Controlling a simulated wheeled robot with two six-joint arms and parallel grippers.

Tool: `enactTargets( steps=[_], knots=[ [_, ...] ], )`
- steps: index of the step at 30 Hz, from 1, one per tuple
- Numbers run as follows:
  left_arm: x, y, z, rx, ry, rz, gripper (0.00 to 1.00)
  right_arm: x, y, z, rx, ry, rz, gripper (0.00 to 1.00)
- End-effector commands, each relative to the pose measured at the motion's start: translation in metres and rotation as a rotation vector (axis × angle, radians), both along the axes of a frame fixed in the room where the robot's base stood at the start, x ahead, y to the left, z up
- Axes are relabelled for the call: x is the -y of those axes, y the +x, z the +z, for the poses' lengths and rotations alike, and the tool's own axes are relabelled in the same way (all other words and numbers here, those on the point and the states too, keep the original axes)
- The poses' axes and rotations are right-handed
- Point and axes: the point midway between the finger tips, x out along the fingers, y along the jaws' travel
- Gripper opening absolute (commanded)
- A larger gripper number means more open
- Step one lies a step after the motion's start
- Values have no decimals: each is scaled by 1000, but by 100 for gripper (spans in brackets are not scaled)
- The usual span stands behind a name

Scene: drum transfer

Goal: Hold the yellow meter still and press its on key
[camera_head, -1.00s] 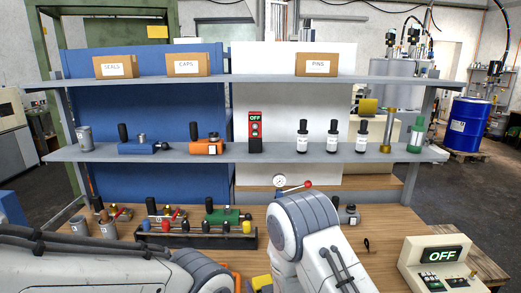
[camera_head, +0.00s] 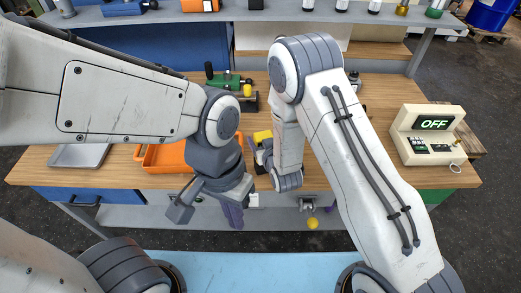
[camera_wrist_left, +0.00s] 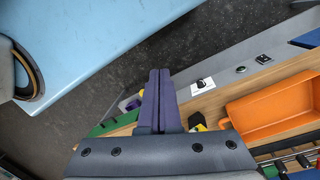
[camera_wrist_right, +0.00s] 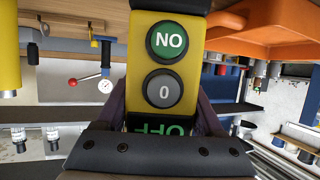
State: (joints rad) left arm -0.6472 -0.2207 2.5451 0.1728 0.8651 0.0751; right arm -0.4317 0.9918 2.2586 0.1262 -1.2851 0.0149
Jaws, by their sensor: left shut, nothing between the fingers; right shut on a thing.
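The yellow meter (camera_wrist_right: 134,60) fills the middle of the right wrist view. It has a green key (camera_wrist_right: 165,40), whose lettering is upside down, a grey 0 key (camera_wrist_right: 163,88) and an upside-down OFF display (camera_wrist_right: 160,127). My right gripper (camera_wrist_right: 163,112) is shut on the meter, a finger on each side. In the head view the meter (camera_head: 262,135) shows only as a small yellow patch beside the right gripper (camera_head: 263,157). My left gripper (camera_head: 232,214) is shut and empty, pointing down at the bench's front edge, apart from the meter. Its closed fingers show in the left wrist view (camera_wrist_left: 158,78).
An orange tray (camera_head: 148,158) and a grey tray (camera_head: 78,155) lie left on the wooden bench. A cream console (camera_head: 400,130) reading OFF stands at right. A rack and green tool (camera_head: 228,81) are behind. Bare wood lies between the right arm and console.

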Motion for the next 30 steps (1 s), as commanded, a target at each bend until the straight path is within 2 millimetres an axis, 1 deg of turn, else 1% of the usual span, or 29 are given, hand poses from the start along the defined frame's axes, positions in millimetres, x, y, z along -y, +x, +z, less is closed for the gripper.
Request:
enactTargets(
  steps=[3,9,12,16,20,24,26,27,30],
  knots=[
    [1,-7,-17,-183,40,244,0,0,1,1,3,1,0,0],
    [14,-16,-39,-546,115,722,0,0,1,1,3,1,0,0],
    [22,-16,-46,-735,149,939,0,0,1,1,3,1,0,0],
    [35,-7,-54,-990,184,1207,0,0,1,1,3,1,0,0],
    [46,12,-63,-1255,203,1455,0,0,1,1,3,1,0,0],
    [51,41,-76,-1555,210,1705,0,0,1,1,3,1,0,0],
    [51,56,-83,-1690,205,1802,0,0,1,1,3,1,0,0],
    [49,66,-89,-1781,200,1866,0,0,1,1,3,1,0,0],
    [41,92,-106,-2017,178,2011,0,0,1,1,3,1,0,0]
  ],
)
